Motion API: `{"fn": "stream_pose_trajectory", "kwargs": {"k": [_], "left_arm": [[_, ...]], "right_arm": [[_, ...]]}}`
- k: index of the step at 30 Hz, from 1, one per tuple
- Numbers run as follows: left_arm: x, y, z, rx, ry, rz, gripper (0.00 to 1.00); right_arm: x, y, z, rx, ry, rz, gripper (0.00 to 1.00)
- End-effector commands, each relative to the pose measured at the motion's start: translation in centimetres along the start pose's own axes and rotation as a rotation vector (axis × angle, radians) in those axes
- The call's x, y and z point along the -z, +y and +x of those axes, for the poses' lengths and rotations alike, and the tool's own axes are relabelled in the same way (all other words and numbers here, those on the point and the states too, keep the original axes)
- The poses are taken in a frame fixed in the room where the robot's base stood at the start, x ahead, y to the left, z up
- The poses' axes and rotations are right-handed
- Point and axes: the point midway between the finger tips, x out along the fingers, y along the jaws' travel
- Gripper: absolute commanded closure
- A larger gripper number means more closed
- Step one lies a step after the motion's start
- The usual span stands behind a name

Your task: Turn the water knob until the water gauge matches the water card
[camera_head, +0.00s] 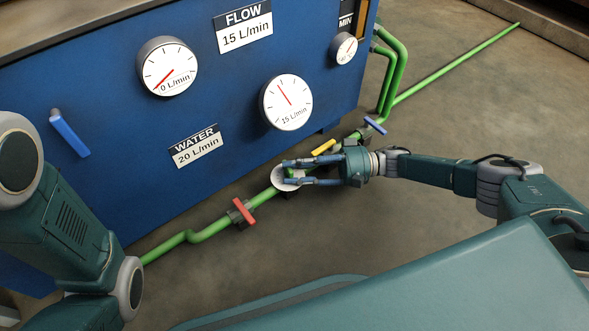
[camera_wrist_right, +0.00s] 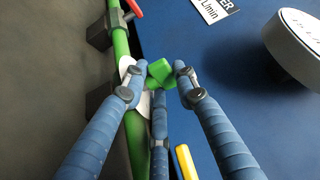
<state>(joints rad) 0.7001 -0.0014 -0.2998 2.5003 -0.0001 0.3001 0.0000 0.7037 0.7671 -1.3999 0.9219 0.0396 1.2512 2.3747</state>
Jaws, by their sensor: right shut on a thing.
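The WATER card (camera_head: 196,146) on the blue cabinet reads 20 L/min. A round white gauge (camera_head: 285,102) right of it shows 15 L/min, its red needle pointing up and left. Another gauge (camera_head: 167,66) above the card shows 0 L/min; neither gauge carries a readable name. My right gripper (camera_head: 285,172) is at a white disc (camera_head: 281,180) on the green pipe. In the right wrist view its blue fingers are shut on a green knob (camera_wrist_right: 160,75), with the white disc (camera_wrist_right: 126,70) beside it. My left gripper is out of sight.
A FLOW card (camera_head: 243,27) reads 15 L/min. A MIN card and small gauge (camera_head: 343,48) are at upper right. The green pipe carries a red handle (camera_head: 243,211), yellow handle (camera_head: 324,147) and blue handle (camera_head: 375,126). A blue lever (camera_head: 70,133) is at left.

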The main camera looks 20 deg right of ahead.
Motion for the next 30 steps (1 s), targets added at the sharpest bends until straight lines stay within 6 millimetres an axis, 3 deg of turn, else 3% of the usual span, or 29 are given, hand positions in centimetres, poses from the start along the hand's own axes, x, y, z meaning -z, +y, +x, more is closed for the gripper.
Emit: {"fn": "stream_pose_trajectory", "kwargs": {"k": [14,15,18,30], "left_arm": [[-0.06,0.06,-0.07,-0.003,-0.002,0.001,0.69],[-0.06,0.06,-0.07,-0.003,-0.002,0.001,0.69],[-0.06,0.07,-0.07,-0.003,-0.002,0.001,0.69],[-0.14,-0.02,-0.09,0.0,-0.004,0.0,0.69]], "right_arm": [[-0.11,0.16,0.12,-0.002,-0.018,0.001,0.98],[-0.11,0.16,0.12,-0.002,-0.018,0.001,0.7],[-0.11,0.13,0.12,-0.001,-0.018,0.001,0.52],[0.06,0.11,-0.78,-0.002,-0.014,0.0,0.52]]}}
